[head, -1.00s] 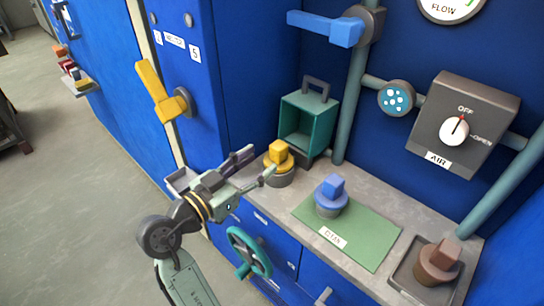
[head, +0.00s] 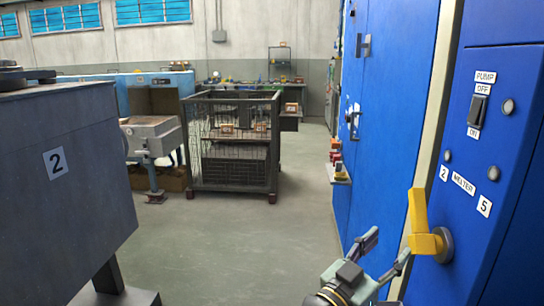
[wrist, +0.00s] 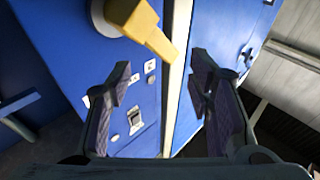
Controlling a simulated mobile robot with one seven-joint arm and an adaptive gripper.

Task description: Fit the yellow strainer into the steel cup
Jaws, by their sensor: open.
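Neither the yellow strainer nor the steel cup shows in the current views. My gripper (head: 387,248) is at the bottom right of the head view, in front of the blue cabinets and to the lower left of a yellow lever handle. In the wrist view my gripper (wrist: 160,78) is open with nothing between its dark ridged fingers. The yellow lever handle (wrist: 150,30) hangs into the top of that view, beyond the fingers and apart from them.
The blue melter panel (head: 505,130) carries the yellow lever (head: 425,230), a switch and labels. A blue door (head: 385,110) stands beside it. A grey block marked 2 (head: 60,190) fills the left. A wire cage (head: 235,145) stands farther back. The floor (head: 250,250) between is clear.

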